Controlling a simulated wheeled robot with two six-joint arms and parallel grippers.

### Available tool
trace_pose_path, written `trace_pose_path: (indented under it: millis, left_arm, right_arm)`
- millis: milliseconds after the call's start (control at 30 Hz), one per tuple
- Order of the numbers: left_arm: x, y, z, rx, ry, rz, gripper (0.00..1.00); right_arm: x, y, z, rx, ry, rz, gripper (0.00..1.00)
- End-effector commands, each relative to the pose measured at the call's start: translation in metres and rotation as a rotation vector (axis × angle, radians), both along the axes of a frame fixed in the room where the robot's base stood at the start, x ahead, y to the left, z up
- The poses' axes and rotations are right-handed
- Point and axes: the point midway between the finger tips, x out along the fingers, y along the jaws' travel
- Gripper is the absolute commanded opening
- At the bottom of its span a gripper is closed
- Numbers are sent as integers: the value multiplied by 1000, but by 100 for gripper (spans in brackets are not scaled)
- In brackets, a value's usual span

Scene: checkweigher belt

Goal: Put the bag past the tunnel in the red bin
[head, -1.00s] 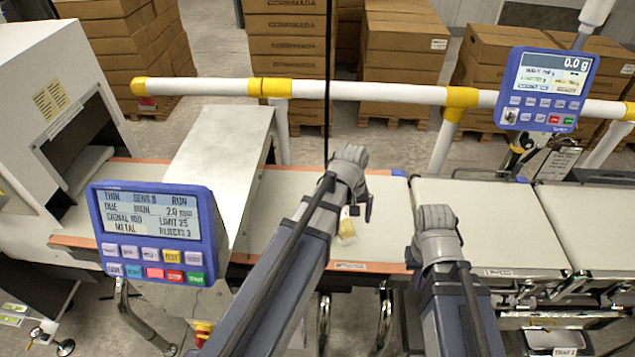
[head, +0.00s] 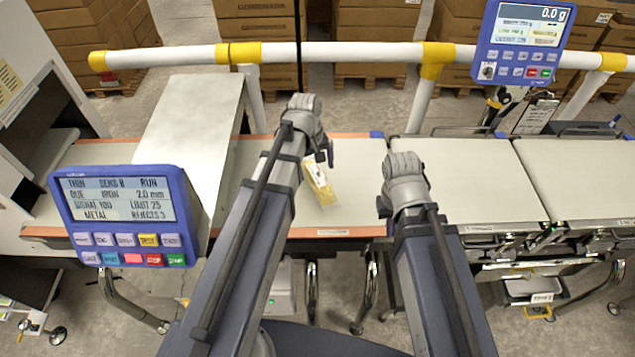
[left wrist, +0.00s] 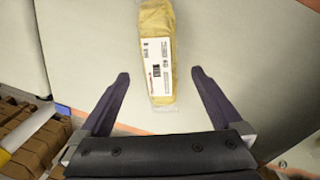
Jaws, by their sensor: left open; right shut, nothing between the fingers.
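The bag (head: 320,186) is a yellowish clear pack with a white printed label, lying on the pale belt just right of the grey metal tunnel cover (head: 190,125). My left gripper (head: 328,158) is above its far end. In the left wrist view the bag (left wrist: 158,55) lies lengthwise between the open fingers of my left gripper (left wrist: 160,76), with clear space on both sides; they do not grip it. My right gripper (head: 383,208) is shut and empty, to the right of the bag near the belt joint. I see no red bin.
A blue control panel (head: 125,215) stands in front at left, and a white machine (head: 35,120) beyond it. A white and yellow rail (head: 355,52) runs behind the belts. A weighing display (head: 525,42) is at upper right. Empty belts (head: 480,185) extend right.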

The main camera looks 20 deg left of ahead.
Motion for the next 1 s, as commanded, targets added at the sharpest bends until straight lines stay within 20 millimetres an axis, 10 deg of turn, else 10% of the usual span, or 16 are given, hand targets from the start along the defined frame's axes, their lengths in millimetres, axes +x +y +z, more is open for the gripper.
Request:
trace_pose_path:
  millis: [767,1000]
  left_arm:
    - [2,-4,-51,0,0,-1,100]
    - [2,-4,-51,0,0,-1,76]
  right_arm:
    - [0,0,-51,0,0,0,0]
    - [0,0,-51,0,0,0,0]
